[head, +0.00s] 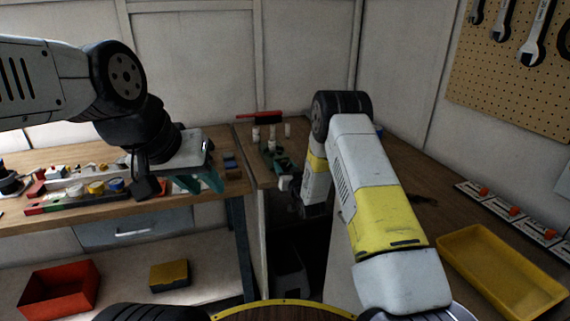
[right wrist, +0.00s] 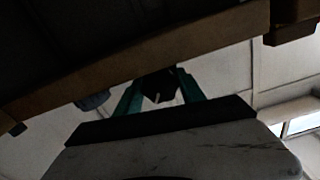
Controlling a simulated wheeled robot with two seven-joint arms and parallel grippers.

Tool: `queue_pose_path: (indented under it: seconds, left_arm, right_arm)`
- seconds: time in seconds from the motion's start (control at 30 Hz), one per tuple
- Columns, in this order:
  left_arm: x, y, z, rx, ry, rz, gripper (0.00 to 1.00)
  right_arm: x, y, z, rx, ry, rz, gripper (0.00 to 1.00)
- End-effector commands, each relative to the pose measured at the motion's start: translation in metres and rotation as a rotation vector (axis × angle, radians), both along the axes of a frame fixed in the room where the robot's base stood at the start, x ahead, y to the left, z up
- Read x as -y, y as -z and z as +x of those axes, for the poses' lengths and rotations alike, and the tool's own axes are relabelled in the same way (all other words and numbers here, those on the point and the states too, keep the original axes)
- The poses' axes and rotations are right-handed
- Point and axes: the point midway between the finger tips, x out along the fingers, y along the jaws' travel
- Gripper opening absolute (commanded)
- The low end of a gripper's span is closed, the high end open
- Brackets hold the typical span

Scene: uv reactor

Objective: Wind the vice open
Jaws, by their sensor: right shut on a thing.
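A small green vice (head: 274,158) appears to stand at the near edge of the far bench, left of my right arm. Its jaw gap is too small to judge. In the right wrist view my right gripper (right wrist: 162,92) has teal fingers on either side of a dark piece (right wrist: 158,84) with a thin pale pin, under a wooden edge. It is shut on this piece, which may be the vice's handle or screw end. In the head view, this grip is hidden. My left gripper (head: 199,182) is over the left bench, teal fingers apart, with nothing seen between them.
The left bench (head: 90,214) holds jars, blocks and a green-and-red level. A red brush (head: 260,116) and small bottles stand behind the vice. A yellow tray (head: 462,262) is on the right bench. A red bin (head: 62,292) and yellow box (head: 169,274) sit on the lower shelf.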

Motion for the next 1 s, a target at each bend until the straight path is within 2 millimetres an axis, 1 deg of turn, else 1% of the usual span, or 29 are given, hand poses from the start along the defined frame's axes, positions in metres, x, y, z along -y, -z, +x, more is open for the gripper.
queue_pose_path:
  seconds: [0.27,0.8,1.0]
  left_arm:
    - [0.0,0.0,0.0,0.0,0.0,0.0,0.32]
    - [0.0,0.0,0.0,0.0,0.0,0.0,0.32]
    - [0.0,0.0,0.0,0.0,0.0,0.0,0.32]
  right_arm:
    - [0.0002,-0.0001,0.0,0.025,0.0,-0.078,0.06]
    - [-0.0008,0.0,-0.0002,0.143,-0.001,-0.441,0.06]
    - [-0.0007,0.0002,-0.0003,0.173,-0.001,-0.531,0.06]
